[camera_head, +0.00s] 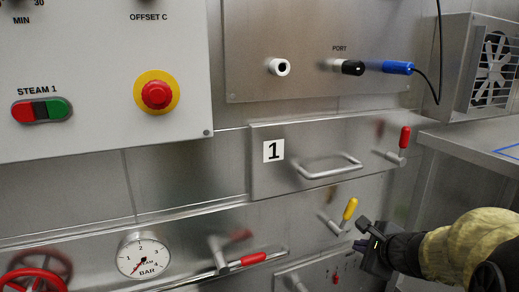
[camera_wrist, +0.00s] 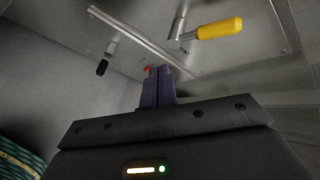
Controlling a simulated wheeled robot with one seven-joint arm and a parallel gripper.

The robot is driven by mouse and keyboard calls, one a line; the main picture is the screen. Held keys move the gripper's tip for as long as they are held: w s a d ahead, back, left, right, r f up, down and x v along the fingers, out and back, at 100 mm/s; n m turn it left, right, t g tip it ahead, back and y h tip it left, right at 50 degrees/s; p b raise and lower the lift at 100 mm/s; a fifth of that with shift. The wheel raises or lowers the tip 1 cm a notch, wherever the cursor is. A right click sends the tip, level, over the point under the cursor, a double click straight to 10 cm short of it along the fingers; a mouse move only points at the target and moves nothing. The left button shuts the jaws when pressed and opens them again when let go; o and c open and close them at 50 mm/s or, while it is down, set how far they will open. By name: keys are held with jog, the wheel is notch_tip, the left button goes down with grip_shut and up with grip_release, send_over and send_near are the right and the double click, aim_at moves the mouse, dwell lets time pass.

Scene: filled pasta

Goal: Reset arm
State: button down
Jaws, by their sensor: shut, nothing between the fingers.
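My gripper (camera_head: 362,246) is at the lower right in the head view, with my arm reaching in from the right edge. It is close to the yellow-handled lever (camera_head: 349,209), just below and right of it. In the wrist view the purple fingers of my gripper (camera_wrist: 158,86) are together, with nothing between them. The yellow handle (camera_wrist: 218,28) shows above and right of the fingers there, apart from them. A small red thing shows behind the fingertips in the wrist view, partly hidden.
A drawer marked 1 (camera_head: 275,175) has a bar handle and a red-handled lever (camera_head: 404,138). A pressure gauge (camera_head: 143,256), a red handwheel (camera_head: 35,284) and a red lever (camera_head: 252,259) are lower left. A blue plug (camera_head: 397,68) with a black cable and a fan box (camera_head: 492,68) are upper right.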

jog(key=s+a+r+n+g+h+p, duration=0.1)
jog(key=s+a+n+g+p, duration=0.35)
jog(key=s+n+p, duration=0.5)
jog(key=s+a+r+n+g+h+p, duration=0.15)
jog(key=s+a+n+g+p, duration=0.35)
jog(key=n, duration=0.8)
notch_tip(320, 180, up, 38)
jog(key=t+p, duration=0.1)
jog(key=p, duration=3.7)
jog(key=shift+w+a, duration=0.3)
jog(key=shift+w, duration=0.05)
